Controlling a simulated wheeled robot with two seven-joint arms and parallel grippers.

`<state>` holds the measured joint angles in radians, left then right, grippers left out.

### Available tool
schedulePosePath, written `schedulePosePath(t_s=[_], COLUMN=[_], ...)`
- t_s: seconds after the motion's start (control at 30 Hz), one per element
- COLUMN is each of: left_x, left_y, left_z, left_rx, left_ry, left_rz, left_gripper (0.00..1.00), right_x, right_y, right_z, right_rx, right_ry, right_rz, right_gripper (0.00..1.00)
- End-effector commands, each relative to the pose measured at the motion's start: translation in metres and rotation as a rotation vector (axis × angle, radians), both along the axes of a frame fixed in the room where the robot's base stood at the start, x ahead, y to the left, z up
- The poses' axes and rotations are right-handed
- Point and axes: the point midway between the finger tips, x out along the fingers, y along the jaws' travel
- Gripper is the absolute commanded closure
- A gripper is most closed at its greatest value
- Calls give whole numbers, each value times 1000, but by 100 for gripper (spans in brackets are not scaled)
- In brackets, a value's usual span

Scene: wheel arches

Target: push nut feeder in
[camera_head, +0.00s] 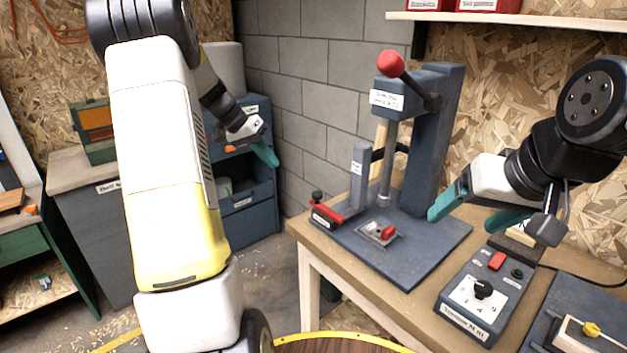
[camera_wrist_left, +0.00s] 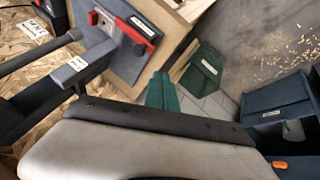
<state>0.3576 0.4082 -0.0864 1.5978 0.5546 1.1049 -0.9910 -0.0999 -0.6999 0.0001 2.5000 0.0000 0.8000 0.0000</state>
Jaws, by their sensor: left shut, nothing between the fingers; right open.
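A red slide with a dark knob and a white label, which looks like the nut feeder (camera_head: 328,213), sits at the left edge of the press base plate (camera_head: 400,262). Its label is too small to read. The red slide also shows at the top of the left wrist view (camera_wrist_left: 135,30). My left gripper (camera_head: 270,157) is shut and empty, in the air left of the workbench and apart from the feeder. Its teal fingers show in the left wrist view (camera_wrist_left: 162,92). My right gripper (camera_head: 476,211) is open and empty, right of the press (camera_head: 432,130).
The press has a red-knobbed lever (camera_head: 391,64) and a small fixture with a red part (camera_head: 388,232). A control box (camera_head: 484,300) with a dial stands at the bench's front right. Blue bins (camera_head: 248,190) stand behind my left arm. Open floor lies left of the bench.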

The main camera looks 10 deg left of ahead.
Motion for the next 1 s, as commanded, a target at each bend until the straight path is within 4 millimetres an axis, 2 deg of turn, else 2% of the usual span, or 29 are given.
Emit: schedulePosePath(t_s=[0.47,0.57,0.9,1.0], left_x=[3,5,24,27], left_y=[-2,-8,-44,-57], left_z=[-6,-16,-75,-86], left_rx=[-2,-2,-2,-2], left_ry=[0,1,3,1], left_rz=[-3,-5,-5,-5], left_gripper=[100,100,100,100], right_x=[0,0,0,0], right_y=[0,0,0,0], right_z=[0,0,0,0], right_rx=[0,0,0,0], right_ry=[0,0,0,0], right_rz=[0,0,0,0], right_gripper=[22,22,22,22])
